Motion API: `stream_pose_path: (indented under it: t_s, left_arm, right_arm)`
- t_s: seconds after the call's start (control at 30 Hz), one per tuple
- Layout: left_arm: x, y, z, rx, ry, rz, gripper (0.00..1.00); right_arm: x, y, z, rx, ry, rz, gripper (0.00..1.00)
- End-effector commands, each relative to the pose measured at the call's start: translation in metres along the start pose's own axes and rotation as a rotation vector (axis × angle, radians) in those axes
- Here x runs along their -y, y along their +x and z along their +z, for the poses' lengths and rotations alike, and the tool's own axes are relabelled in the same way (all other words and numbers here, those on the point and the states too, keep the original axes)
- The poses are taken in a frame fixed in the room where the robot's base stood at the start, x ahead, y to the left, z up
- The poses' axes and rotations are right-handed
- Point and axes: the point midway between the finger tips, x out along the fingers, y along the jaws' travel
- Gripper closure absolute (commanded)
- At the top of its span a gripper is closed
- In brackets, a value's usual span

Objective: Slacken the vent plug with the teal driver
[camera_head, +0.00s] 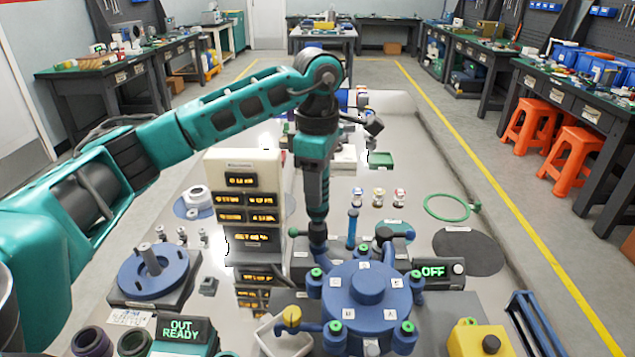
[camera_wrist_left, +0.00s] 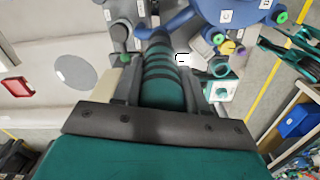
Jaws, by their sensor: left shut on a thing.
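My left gripper (camera_head: 317,190) points straight down over the back left of a blue round vessel (camera_head: 340,298). In the left wrist view its fingers (camera_wrist_left: 162,88) are shut on the teal driver (camera_wrist_left: 163,75), a teal handle with dark bands. The driver's far end reaches down toward the vessel, which shows at the top of that view (camera_wrist_left: 205,22). In the head view the driver stands about upright above a dark round knob (camera_head: 318,233) at the vessel's back left. I cannot tell whether the tip touches it, and the vent plug is not clearly seen. My right gripper is not in view.
A cream panel (camera_head: 246,205) with lit labels stands close left of my gripper. A blue flanged part (camera_head: 153,272) sits at left.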

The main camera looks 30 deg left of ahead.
Motion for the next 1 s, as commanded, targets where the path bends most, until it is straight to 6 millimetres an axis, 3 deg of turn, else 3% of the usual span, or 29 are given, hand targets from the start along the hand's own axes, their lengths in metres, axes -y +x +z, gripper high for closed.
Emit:
stream_pose_path:
  t_s: [1.0]
  left_arm:
    - [-0.0002, 0.0092, 0.0001, 0.001, 0.000, 0.001, 0.95]
  right_arm:
    - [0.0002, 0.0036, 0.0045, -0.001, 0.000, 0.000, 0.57]
